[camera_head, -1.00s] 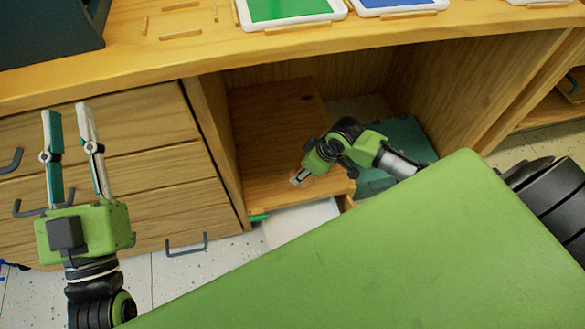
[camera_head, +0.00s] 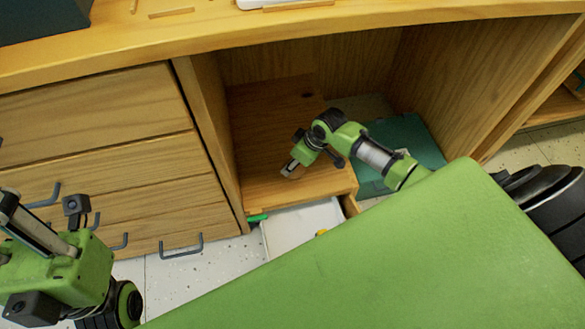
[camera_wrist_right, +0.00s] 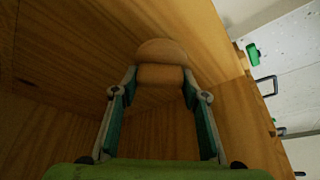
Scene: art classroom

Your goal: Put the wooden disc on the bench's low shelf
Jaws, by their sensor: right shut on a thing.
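The wooden disc (camera_wrist_right: 160,62) is a tan round piece between the fingertips of my right gripper (camera_wrist_right: 158,78) in the right wrist view. In the head view, my right gripper (camera_head: 290,168) is inside the bench opening, low over the front part of the brown wooden low shelf (camera_head: 262,125). The disc is mostly hidden there by the fingers. I cannot tell whether it touches the shelf. My left gripper (camera_head: 30,225) is at the lower left edge, partly cut off, and its jaw gap is not clear.
Drawers (camera_head: 90,120) with dark handles are left of the opening. A teal item (camera_head: 405,140) lies right of the shelf. The bench top (camera_head: 250,35) overhangs the opening. The shelf's surface is bare.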

